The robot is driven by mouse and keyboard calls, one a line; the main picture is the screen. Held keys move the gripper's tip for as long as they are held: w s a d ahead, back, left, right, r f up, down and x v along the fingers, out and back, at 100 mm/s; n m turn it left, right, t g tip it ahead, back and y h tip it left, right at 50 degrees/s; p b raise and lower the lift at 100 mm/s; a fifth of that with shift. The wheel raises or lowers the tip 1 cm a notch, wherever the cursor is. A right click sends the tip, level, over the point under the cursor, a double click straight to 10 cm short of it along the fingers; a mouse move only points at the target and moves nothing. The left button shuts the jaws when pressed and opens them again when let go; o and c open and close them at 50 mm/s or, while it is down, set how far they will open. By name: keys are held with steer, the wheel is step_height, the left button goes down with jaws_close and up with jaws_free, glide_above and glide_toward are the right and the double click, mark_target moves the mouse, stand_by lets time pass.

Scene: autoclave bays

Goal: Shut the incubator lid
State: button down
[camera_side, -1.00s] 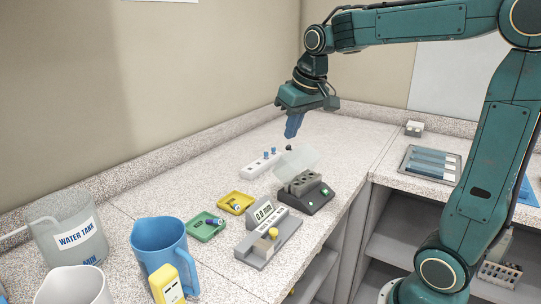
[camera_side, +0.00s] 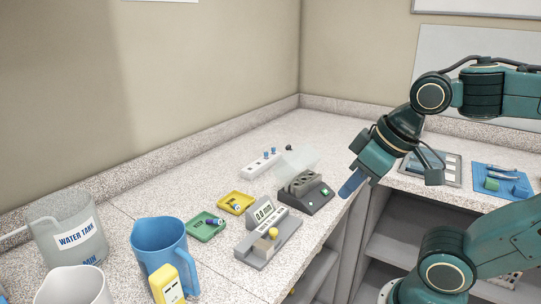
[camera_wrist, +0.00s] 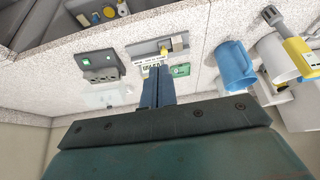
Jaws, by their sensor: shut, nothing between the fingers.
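The incubator (camera_side: 307,194) is a small dark grey block with wells on top and a green button, near the counter's front edge. Its clear lid (camera_side: 297,161) stands raised at the back of the block. In the wrist view the incubator (camera_wrist: 99,61) is at the upper left, with the pale see-through lid (camera_wrist: 103,97) below it. My gripper (camera_side: 349,187) has blue fingers, shut and empty. It is to the right of the incubator, apart from it, over the counter's front edge. Its fingers also show in the wrist view (camera_wrist: 156,86).
A grey device with a display (camera_side: 264,214) stands left of the incubator. Yellow (camera_side: 236,202) and green (camera_side: 205,227) trays lie beyond it. A white socket strip (camera_side: 260,166) is behind. A blue jug (camera_side: 160,250) and clear water tank (camera_side: 67,233) stand at left.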

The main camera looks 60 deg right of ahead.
steer(key=shift+s+f, duration=0.1)
steer(key=shift+s, duration=0.05)
steer(key=w+d+r+g, duration=0.1)
steer(key=w+d+r, duration=0.25)
steer(key=w, duration=0.45)
steer(key=w+d+r, duration=0.3)
steer(key=w+r, duration=0.2)
steer(key=w, duration=0.2)
steer(key=w+d+f+m+g, duration=0.1)
steer(key=w+d, duration=1.1)
steer(key=d, duration=0.3)
steer(key=shift+d+f+g, duration=0.25)
steer(key=shift+f+g, duration=0.15)
